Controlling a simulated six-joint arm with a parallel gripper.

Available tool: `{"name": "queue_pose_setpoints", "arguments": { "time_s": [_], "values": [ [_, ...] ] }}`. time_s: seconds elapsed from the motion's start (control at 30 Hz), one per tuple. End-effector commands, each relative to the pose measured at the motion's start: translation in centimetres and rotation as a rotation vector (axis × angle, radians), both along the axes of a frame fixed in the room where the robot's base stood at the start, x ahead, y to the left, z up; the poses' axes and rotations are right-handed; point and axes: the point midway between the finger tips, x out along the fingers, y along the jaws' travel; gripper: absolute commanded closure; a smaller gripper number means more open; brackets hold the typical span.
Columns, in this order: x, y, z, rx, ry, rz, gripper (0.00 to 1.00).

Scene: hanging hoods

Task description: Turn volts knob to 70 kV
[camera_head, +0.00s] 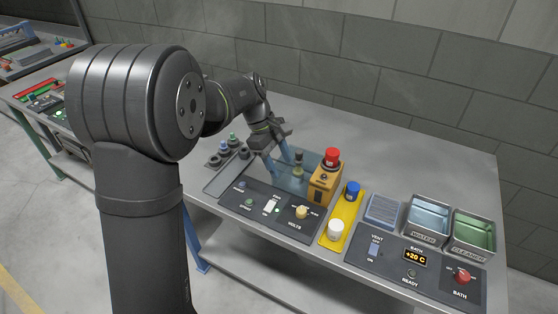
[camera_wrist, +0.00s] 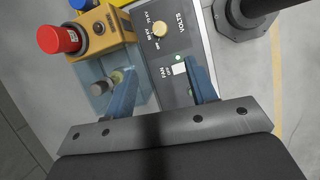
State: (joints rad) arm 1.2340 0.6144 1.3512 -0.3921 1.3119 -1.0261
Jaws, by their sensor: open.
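The volts knob (camera_head: 302,212) is a small cream-yellow dial on a dark grey panel (camera_head: 229,197) labelled VOLTS. In the wrist view the volts knob (camera_wrist: 159,29) lies ahead of my fingers, with small scale marks beside it. Its exact setting is too small to read. My gripper (camera_head: 282,168) has two blue fingers, spread apart and empty, above the back of the panel area. In the wrist view my gripper (camera_wrist: 160,70) is open, with its fingertips apart from the knob.
An orange box (camera_head: 324,186) with a red button (camera_head: 331,157) stands close behind the knob. A white fan switch (camera_wrist: 179,67) is beside it. A yellow plate (camera_head: 341,222) with blue and white caps, bath controls (camera_head: 412,273) and trays (camera_head: 428,219) stand to the right.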

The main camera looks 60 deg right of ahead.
Motion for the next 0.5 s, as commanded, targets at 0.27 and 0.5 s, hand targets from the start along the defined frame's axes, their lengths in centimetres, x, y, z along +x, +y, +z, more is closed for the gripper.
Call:
{"name": "queue_pose_setpoints", "arguments": {
  "time_s": [0.27, 0.5],
  "values": [
    [-1.1, 0.1, 0.1, 0.010, -0.043, -0.003, 0.49],
    [-5.5, 0.5, 0.8, 0.007, -0.281, 0.003, 0.49]
  ]
}}
